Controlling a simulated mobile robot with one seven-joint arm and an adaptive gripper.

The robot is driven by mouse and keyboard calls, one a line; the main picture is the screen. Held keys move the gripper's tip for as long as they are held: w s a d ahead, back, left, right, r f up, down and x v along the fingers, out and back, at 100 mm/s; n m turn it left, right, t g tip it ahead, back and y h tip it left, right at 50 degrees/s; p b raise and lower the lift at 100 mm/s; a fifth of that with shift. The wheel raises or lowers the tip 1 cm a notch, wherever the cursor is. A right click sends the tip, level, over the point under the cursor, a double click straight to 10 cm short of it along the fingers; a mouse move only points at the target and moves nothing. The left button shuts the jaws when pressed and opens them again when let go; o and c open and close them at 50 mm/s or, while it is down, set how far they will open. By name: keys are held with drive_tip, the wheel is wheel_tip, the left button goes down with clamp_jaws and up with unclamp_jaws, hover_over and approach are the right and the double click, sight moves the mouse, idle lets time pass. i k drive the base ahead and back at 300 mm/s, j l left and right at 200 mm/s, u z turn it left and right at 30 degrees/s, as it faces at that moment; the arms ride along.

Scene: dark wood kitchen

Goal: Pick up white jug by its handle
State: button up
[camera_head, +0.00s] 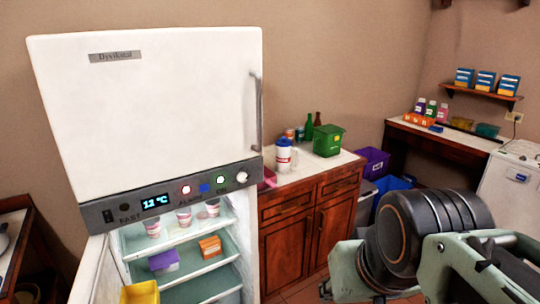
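The white jug (283,157) stands upright on the white top of a wooden cabinet, behind and to the right of the fridge. It has a blue top and a coloured mark on its front. A pale handle seems to show on its right side, small and hard to make out. The black and pale green end part of my arm fills the lower right corner, well in front of the jug and apart from it. My fingertips cannot be made out there, so whether my gripper is open or shut does not show.
A white fridge (150,115) stands at left, its lower compartment open. A green box (328,140), green bottles (309,128) and cans stand close to the jug. Purple (376,160) and blue (388,186) bins sit right of the cabinet (310,228). A desk and shelf stand farther right.

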sight(284, 164)
drive_tip(key=i+z, duration=0.1)
drive_tip(key=z, duration=0.3)
drive_tip(key=i+z, duration=0.15)
drive_tip(key=z, duration=0.2)
drive_tip(key=i+j+z, duration=0.45)
drive_tip(key=i+j, duration=0.1)
drive_tip(key=j, duration=0.1)
